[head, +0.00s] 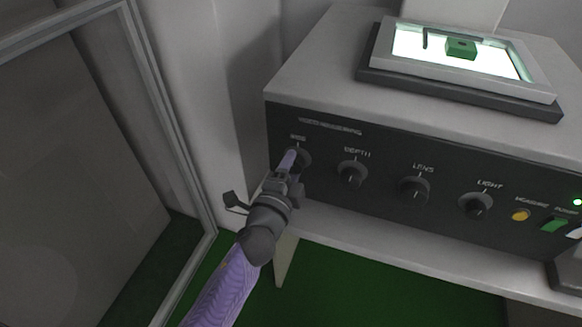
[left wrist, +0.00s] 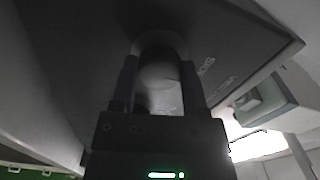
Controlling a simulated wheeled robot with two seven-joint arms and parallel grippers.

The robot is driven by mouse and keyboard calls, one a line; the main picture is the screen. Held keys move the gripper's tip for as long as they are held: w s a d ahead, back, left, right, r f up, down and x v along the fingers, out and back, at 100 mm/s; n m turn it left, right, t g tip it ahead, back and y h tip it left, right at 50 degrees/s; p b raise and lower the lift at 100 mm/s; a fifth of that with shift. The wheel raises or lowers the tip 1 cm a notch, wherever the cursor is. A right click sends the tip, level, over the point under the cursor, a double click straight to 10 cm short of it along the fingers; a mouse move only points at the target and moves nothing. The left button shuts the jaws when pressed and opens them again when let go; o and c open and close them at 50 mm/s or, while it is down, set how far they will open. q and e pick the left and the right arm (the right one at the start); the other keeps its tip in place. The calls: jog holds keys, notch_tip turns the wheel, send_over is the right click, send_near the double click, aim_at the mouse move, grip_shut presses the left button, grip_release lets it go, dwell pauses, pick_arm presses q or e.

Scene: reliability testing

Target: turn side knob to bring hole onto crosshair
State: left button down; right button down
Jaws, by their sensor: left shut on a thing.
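The leftmost knob (head: 304,158), dark and round, sits on the black front panel under a label too small to read surely. My left gripper (head: 291,162) reaches it from below left. In the left wrist view the gripper (left wrist: 158,75) has its two fingers on either side of the round knob (left wrist: 160,52), shut on it. A green block (head: 461,48) with a small dark hole in its top lies on the lit glass stage (head: 408,45). No crosshair shows in these views. My right gripper is not in view.
To the right on the panel are a DEPTH knob (head: 352,174), a LENS knob (head: 415,190), a LIGHT knob (head: 476,205), a yellow button (head: 520,215) and a green switch (head: 554,223). A metal-framed glass panel (head: 150,80) stands at the left. A pale ledge (head: 370,235) runs under the machine.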

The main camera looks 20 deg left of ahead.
pick_arm(q)
jog(key=shift+f, duration=0.1)
jog(key=shift+c, duration=0.5)
grip_release()
jog(key=s, duration=1)
jog(key=shift+a, duration=0.15)
